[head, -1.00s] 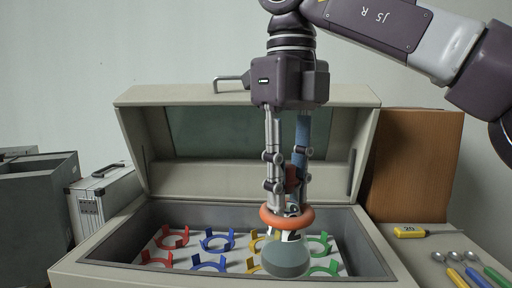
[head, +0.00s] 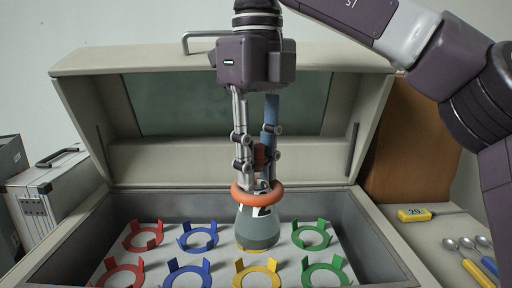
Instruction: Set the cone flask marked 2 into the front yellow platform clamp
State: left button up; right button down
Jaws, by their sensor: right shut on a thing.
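The cone flask marked 2 (head: 258,232) is grey-green, with an orange ring (head: 257,195) around its neck and a partly hidden label. My right gripper (head: 257,183) is shut on its neck from above and holds it upright. The front yellow platform clamp (head: 256,274) is in the front row, between a blue and a green one, and looks empty. In the picture the flask covers most of the back yellow clamp, of which a little yellow shows at the flask's base. I cannot tell whether the flask touches it. My left gripper is not in view.
The clamps stand on a white platform in an open grey box (head: 340,213) with its lid (head: 350,110) raised behind. Red (head: 143,236), blue (head: 198,236) and green (head: 312,235) clamps are close by. A silver case (head: 45,205) is left; spoons and a yellow-handled tool (head: 414,215) lie right.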

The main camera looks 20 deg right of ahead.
aim_at(256, 224)
jog(key=f, duration=0.6)
jog(key=shift+w, duration=0.3)
jog(key=shift+f, duration=0.4)
jog(key=shift+w+f+b, duration=0.1)
jog(key=shift+f+b, duration=0.45)
jog(key=shift+f, duration=0.25)
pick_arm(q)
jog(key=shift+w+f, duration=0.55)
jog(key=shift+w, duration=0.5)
pick_arm(e)
jog(key=shift+f, duration=0.1)
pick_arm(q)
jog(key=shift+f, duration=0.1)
pick_arm(e)
jog(key=shift+f, duration=0.25)
pick_arm(q)
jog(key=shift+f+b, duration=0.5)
jog(key=shift+b, duration=0.15)
pick_arm(e)
jog(key=shift+f, duration=0.6)
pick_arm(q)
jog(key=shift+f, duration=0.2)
pick_arm(e)
jog(key=shift+f, duration=0.3)
